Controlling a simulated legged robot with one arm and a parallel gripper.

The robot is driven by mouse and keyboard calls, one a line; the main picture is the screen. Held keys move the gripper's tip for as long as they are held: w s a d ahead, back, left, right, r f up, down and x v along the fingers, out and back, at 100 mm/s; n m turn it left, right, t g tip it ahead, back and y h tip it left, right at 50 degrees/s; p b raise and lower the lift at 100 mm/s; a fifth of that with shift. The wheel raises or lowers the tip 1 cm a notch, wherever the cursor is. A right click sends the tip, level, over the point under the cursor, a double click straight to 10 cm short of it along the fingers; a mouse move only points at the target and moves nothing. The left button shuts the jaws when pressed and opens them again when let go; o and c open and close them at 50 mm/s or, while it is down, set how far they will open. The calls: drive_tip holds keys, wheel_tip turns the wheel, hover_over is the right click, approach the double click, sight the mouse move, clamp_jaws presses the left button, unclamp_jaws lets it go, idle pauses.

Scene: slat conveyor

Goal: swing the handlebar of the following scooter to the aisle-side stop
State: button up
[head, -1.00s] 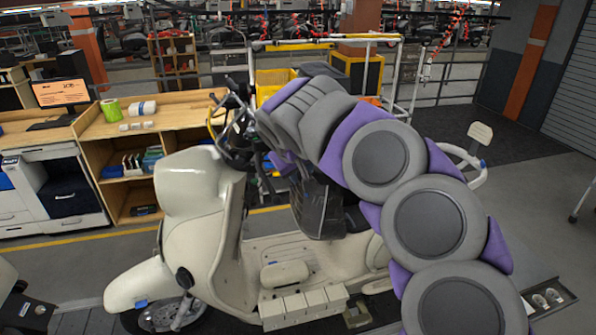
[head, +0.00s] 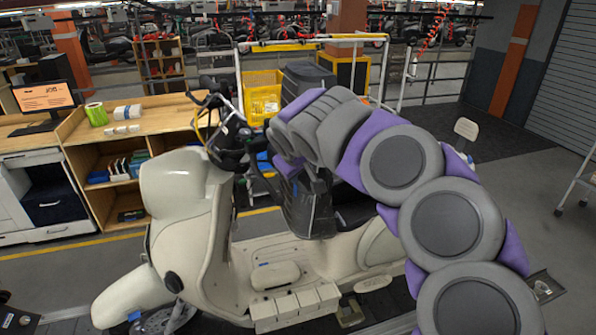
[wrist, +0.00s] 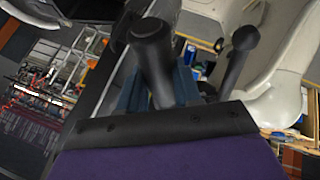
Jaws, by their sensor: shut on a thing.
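The cream scooter (head: 185,200) stands upright in the middle of the head view, its front to the left. Its dark handlebar (head: 228,135) sits above the front shield, with cables and levers around it. My gripper reaches the handlebar's near end from the right. In the wrist view my gripper's blue jaws (wrist: 158,88) are shut around a black handlebar grip (wrist: 153,45). A thin black lever with a round end (wrist: 243,40) stands beside it. The jaw tips are partly hidden behind the grip, and in the head view my arm covers part of the scooter's seat area.
A wooden bench (head: 130,130) with a monitor (head: 45,97) and green tape stands behind left. A yellow bin (head: 262,98) and a white-framed cart stand behind the handlebar. Part of another vehicle (head: 15,318) shows at lower left. Grey floor at right is mostly open.

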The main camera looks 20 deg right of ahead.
drive_tip(key=d+f, duration=0.1)
drive_tip(key=w+d+n, duration=0.1)
drive_tip(key=d, duration=0.1)
drive_tip(key=shift+w+f+t+y, duration=0.15)
drive_tip(key=shift+f+t+y, duration=0.15)
drive_tip(key=shift+f+t, duration=0.1)
idle(0.4)
drive_tip(key=w+d, duration=0.1)
drive_tip(key=d+f+n+y+p, duration=0.1)
drive_tip(key=shift+w+d+f+t, duration=0.15)
drive_tip(key=shift+w+d+t, duration=0.2)
drive_tip(key=shift+t, duration=0.05)
drive_tip(key=o, duration=1.1)
drive_tip(key=shift+w, duration=0.1)
drive_tip(key=shift+o, duration=0.2)
